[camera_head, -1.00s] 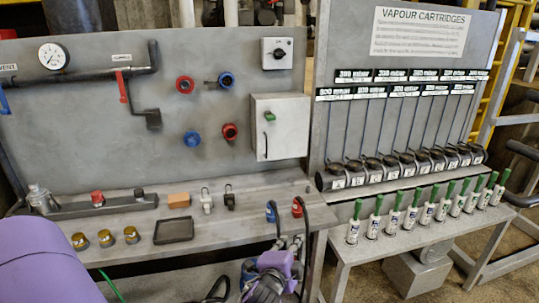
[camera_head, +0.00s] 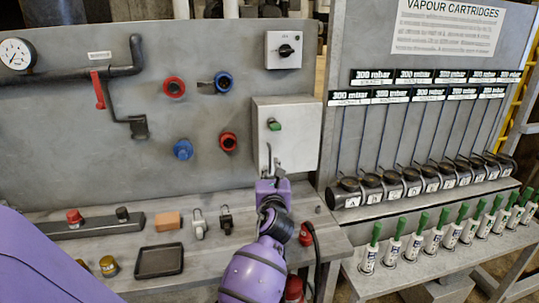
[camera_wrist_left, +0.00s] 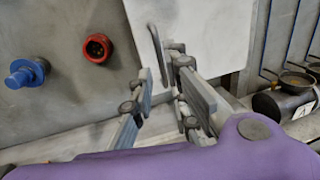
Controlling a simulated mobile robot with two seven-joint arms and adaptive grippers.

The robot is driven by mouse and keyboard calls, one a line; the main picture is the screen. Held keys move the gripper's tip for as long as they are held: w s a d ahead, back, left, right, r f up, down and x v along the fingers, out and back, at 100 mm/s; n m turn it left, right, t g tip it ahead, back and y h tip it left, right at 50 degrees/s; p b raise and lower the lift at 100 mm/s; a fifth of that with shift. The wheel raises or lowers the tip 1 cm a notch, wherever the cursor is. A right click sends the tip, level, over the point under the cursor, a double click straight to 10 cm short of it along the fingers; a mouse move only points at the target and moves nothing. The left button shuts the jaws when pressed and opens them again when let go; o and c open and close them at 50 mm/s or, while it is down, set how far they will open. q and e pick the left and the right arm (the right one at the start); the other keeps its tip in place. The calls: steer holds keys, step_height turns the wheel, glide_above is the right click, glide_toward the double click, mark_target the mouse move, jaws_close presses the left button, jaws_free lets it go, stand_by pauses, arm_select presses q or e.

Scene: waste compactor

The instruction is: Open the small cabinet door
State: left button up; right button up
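The small cabinet is a pale grey box (camera_head: 298,128) on the upright panel, with its door shut. The door carries a green knob (camera_head: 274,125) and a thin curved handle (camera_head: 268,156) on its left side. My left gripper (camera_head: 272,180) is at the lower left of the door, just below the handle. In the left wrist view, the left gripper's (camera_wrist_left: 162,82) fingers are spread with an empty gap. The handle (camera_wrist_left: 157,52) shows just beyond the gap; contact cannot be told. My right gripper is not in view.
Red and blue round sockets (camera_head: 228,142) stick out left of the cabinet. The bench below holds a black tray (camera_head: 159,260), an orange block (camera_head: 167,221) and small fittings. A rack of cartridges with green-topped tubes (camera_head: 413,248) stands at the right.

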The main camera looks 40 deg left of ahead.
mark_target(270, 161)
arm_select(q)
steer(key=x, duration=0.3)
steer(key=shift+w+a+r, duration=0.1)
steer(key=x, duration=0.3)
steer(key=shift+w+a+b, duration=0.15)
steer(key=shift+w+b, duration=0.15)
steer(key=shift+w+a, duration=0.2)
steer(key=shift+a, duration=0.1)
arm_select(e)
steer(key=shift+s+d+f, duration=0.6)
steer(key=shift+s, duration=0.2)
arm_select(q)
steer(key=shift+c, duration=0.4)
steer(key=shift+w, duration=0.1)
steer(key=shift+c, duration=1.4)
jaws_close()
